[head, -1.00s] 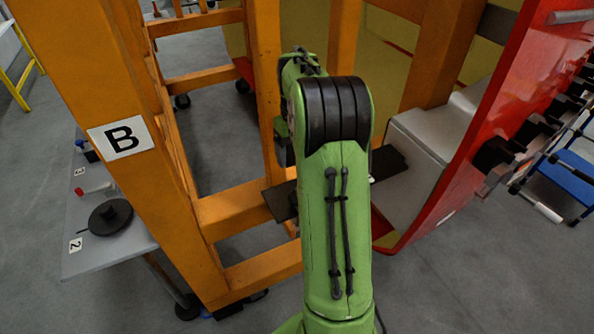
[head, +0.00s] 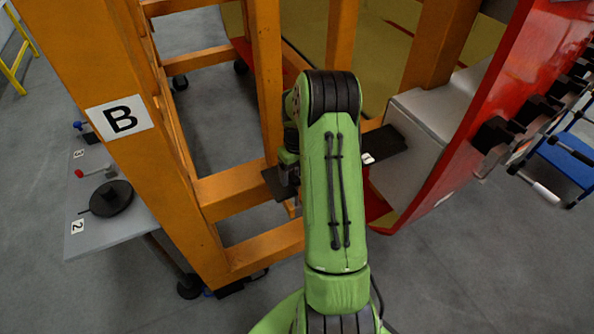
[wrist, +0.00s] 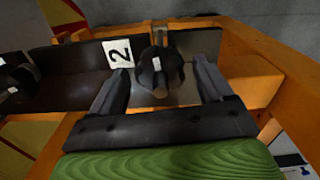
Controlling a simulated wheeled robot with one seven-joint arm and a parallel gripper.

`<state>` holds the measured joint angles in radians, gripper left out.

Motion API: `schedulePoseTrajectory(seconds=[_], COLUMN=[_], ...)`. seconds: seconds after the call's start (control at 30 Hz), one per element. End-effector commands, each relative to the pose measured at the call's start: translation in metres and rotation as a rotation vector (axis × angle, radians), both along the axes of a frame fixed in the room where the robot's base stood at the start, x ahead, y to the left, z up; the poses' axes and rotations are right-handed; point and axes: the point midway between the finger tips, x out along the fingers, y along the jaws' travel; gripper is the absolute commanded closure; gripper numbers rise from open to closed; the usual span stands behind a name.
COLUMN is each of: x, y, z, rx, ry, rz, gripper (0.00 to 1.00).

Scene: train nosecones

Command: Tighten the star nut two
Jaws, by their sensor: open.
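Star nut two is a dark, lobed knob (wrist: 158,70) with a small light mark on its face, in the upper middle of the wrist view. A white label "2" (wrist: 118,53) is beside it on the left. My gripper (wrist: 160,76) is open, with one dark finger on each side of the nut in the picture. I cannot tell whether either finger touches it. In the head view my green arm hides the nut and most of the gripper. The dark plate (head: 388,146) shows on both sides of the arm.
Another dark knob (wrist: 15,76) is at the left edge of the wrist view. An orange frame (head: 235,192) with a "B" sign stands close on the left. A red panel (head: 500,95) is on the right. A grey table (head: 115,235) holds a black disc (head: 111,198).

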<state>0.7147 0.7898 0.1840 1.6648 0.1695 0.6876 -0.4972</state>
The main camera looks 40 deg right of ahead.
Motion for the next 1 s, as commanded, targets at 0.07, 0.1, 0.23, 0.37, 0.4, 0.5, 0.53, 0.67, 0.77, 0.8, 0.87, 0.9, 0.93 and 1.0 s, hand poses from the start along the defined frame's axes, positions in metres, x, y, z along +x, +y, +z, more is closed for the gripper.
schedulePoseTrajectory(seconds=[0.07,0.1,0.23,0.37,0.4,0.5,0.53,0.67,0.77,0.8,0.87,0.9,0.93,1.0], x=[0.0000,0.0000,-0.0001,-0.0001,-0.0001,0.0000,0.0000,0.0000,0.0000,0.0000,0.0001,0.0001,0.0001,0.0002], y=[0.0000,0.0000,0.0001,0.0001,0.0001,0.0001,0.0001,0.0001,0.0001,0.0001,0.0002,0.0002,0.0001,0.0000], z=[0.0001,0.0002,0.0003,0.0005,0.0005,0.0006,0.0006,0.0005,0.0003,0.0002,0.0000,-0.0001,-0.0001,-0.0003], rx=[0.000,0.000,0.000,0.000,0.000,0.000,0.000,0.000,0.000,0.000,0.001,0.001,0.001,0.000], ry=[0.000,0.000,0.000,0.000,0.000,0.000,0.000,0.000,0.000,0.000,0.000,0.000,0.000,-0.001], rz=[0.000,0.000,0.000,0.000,0.000,0.000,0.000,-0.007,-0.026,-0.038,-0.063,-0.082,-0.100,-0.146], gripper=[0.20,0.20,0.36,0.56,0.62,0.77,0.77,0.77,0.77,0.77,0.77,0.77,0.77,0.77])
